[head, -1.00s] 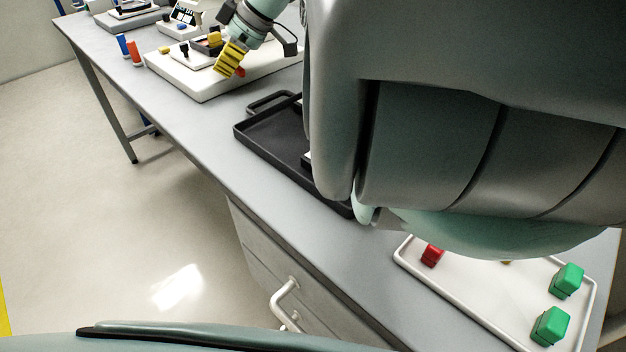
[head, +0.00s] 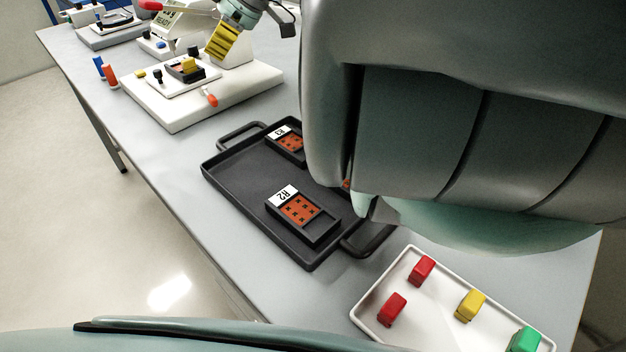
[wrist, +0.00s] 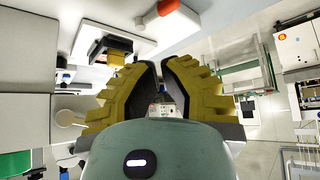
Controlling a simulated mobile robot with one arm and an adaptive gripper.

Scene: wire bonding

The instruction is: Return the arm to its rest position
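My gripper (head: 222,40) has yellow ribbed fingers and shows at the top of the head view, above the white bonding machine (head: 170,112). In the wrist view my gripper (wrist: 160,85) has its two fingers apart with a gap between them and nothing held. A dark block with a yellow part (head: 188,68) sits on the machine's stage, apart from the fingers; it also shows at the upper left of the wrist view (wrist: 108,50). My arm covers much of the right of the head view.
A black tray (head: 235,195) holds carriers labelled R2 (head: 300,212) and R3 (head: 287,143). A white tray (head: 405,328) holds red, yellow and green blocks. Orange (head: 110,76) and blue (head: 98,66) cylinders stand left of the machine. Another device stands behind (head: 105,28).

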